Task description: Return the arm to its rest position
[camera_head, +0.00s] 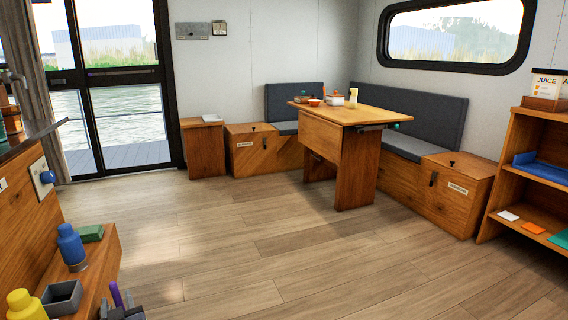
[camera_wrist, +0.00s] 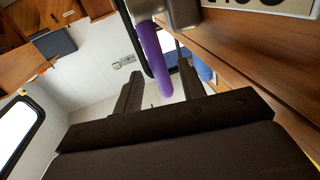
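My gripper (camera_head: 125,310) shows at the bottom edge of the head view, beside the low wooden counter at the left. In the wrist view its two dark fingers (camera_wrist: 160,60) stand apart with a gap between them. A purple rod (camera_wrist: 155,60) with a rounded end shows in that gap, and a grey metallic piece (camera_wrist: 180,12) is at its top end. The rod also shows upright by my gripper in the head view (camera_head: 116,294). I see no clear contact between the fingers and the rod. Most of my arm is out of view.
On the low counter stand a blue bottle (camera_head: 71,246), a green block (camera_head: 89,233), a grey open box (camera_head: 62,298) and a yellow bottle (camera_head: 25,305). A wooden table (camera_head: 350,115) and benches stand at the back. Open shelves (camera_head: 535,190) are at the right. The floor (camera_head: 260,240) between is clear.

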